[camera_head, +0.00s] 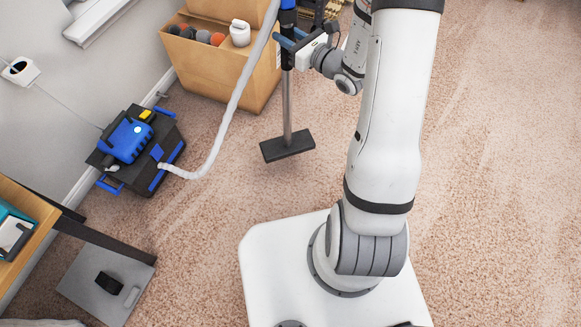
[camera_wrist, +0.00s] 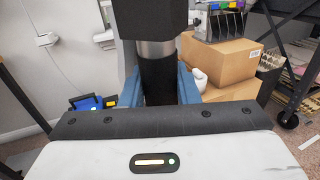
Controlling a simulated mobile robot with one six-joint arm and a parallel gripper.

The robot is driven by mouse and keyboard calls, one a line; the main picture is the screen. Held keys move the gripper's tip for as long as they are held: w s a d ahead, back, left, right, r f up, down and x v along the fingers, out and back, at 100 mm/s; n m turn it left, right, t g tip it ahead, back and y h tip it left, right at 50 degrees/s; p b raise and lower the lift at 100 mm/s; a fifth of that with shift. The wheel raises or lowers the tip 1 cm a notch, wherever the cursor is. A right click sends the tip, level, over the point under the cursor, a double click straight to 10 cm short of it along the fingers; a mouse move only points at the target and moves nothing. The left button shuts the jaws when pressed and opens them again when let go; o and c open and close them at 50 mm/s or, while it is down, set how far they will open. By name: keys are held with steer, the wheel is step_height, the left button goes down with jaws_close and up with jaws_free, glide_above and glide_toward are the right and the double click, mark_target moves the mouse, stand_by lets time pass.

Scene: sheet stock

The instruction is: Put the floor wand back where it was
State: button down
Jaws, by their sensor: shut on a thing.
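The floor wand (camera_head: 287,105) is upright, with a metal tube, a blue and black upper part and a flat black floor head (camera_head: 287,145). A pale hose (camera_head: 236,105) joins it to the blue and black vacuum (camera_head: 130,143) on the carpet at left. My gripper (camera_head: 288,42) is shut on the wand's upper part. In the wrist view the blue fingers of my gripper (camera_wrist: 160,85) lie on both sides of the wand's black tube (camera_wrist: 157,72). The wand's top is cut off in the head view. I cannot tell whether the floor head touches the carpet.
An open cardboard box (camera_head: 225,68) with balls and a white object stands behind the wand. A wall socket (camera_head: 20,70) with a cable is at left. A grey plate (camera_head: 105,283) lies at lower left, near a wooden shelf (camera_head: 22,225). The carpet at right is clear.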

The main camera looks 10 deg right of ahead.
mark_target(291, 74)
steer(key=shift+f+y+b, duration=0.3)
steer(key=shift+f+b, duration=0.5)
steer(key=shift+f, duration=0.45)
steer(key=shift+f+b, duration=2.05)
steer(key=shift+f, duration=2.95)
steer(key=c, duration=1.1)
jaws_free()
steer(key=shift+s+f, duration=0.1)
